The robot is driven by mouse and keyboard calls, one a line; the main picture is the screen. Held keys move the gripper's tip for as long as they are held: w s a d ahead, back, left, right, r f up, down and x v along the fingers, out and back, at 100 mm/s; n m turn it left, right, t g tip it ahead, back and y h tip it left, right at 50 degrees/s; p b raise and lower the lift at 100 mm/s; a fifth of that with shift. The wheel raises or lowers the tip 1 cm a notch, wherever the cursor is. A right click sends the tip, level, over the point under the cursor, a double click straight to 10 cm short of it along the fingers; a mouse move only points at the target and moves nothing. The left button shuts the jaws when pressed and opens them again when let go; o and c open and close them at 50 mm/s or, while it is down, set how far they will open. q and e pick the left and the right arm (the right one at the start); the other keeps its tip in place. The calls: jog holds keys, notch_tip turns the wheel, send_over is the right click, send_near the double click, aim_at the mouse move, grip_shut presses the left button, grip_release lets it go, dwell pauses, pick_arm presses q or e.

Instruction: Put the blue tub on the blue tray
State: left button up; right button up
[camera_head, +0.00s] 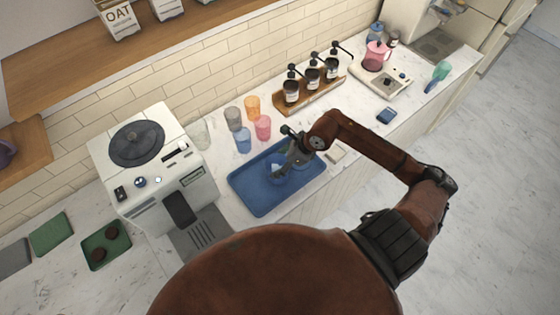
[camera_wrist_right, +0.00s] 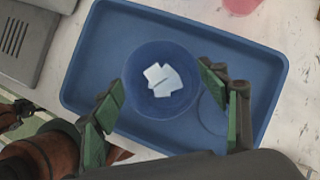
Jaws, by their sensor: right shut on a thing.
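The blue tub (camera_head: 276,176) is held in my right gripper (camera_head: 287,163), over the blue tray (camera_head: 262,204). In the right wrist view the tub (camera_wrist_right: 138,66) is round and upright, with several white packets (camera_wrist_right: 163,79) inside. The green-padded fingers of my right gripper (camera_wrist_right: 161,80) are on its two sides. The tray (camera_wrist_right: 90,75) lies flat on the counter below it. I cannot tell whether the tub's base touches the tray. My left gripper is in neither view.
Coloured cups (camera_head: 243,139) stand behind the tray. The white coffee machine (camera_head: 140,155) is to its left. A wooden rack with pump bottles (camera_head: 310,95) stands behind right. Apart from the tub, the tray looks empty.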

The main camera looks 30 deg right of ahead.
jog(key=o, duration=2.1)
jog(key=shift+c, duration=0.2)
jog(key=b+v, duration=0.1)
jog(key=v, duration=1.1)
jog(key=shift+b, duration=0.4)
